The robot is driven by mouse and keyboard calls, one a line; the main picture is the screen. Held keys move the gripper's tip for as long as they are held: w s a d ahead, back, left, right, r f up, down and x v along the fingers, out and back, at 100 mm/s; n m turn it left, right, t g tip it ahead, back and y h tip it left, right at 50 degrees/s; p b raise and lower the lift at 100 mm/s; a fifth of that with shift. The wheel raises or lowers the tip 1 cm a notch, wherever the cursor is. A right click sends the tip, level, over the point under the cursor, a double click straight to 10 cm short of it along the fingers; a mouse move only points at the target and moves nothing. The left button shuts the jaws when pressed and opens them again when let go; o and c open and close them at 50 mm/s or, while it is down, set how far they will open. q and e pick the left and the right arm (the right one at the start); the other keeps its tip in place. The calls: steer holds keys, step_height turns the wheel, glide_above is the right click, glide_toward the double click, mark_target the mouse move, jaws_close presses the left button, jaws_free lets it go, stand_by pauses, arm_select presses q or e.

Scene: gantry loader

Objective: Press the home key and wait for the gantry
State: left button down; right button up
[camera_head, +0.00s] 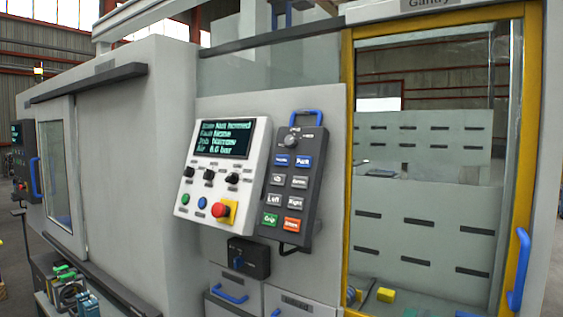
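A dark hand pendant (291,185) with a blue top handle hangs on the machine front, right of the main control panel. Its keys stand in two columns. The upper left blue key (281,160) has a small blurred label that may read Home; the blue key beside it (304,161) seems to read Park. Below are grey direction keys, a green Grip key and an orange key. The panel screen (222,138) seems to read "not homed", fault none, air 6.0 bar. A sign reading Gantry (428,3) is above the yellow-framed door. Neither of my grippers is in view.
The white control panel (250,165) carries dark knobs and a red emergency stop (221,210) on yellow. A black lock box (248,258) and drawers with blue handles are below. The yellow-framed glass door (348,160) has a blue handle (518,270). Small parts stand at lower left.

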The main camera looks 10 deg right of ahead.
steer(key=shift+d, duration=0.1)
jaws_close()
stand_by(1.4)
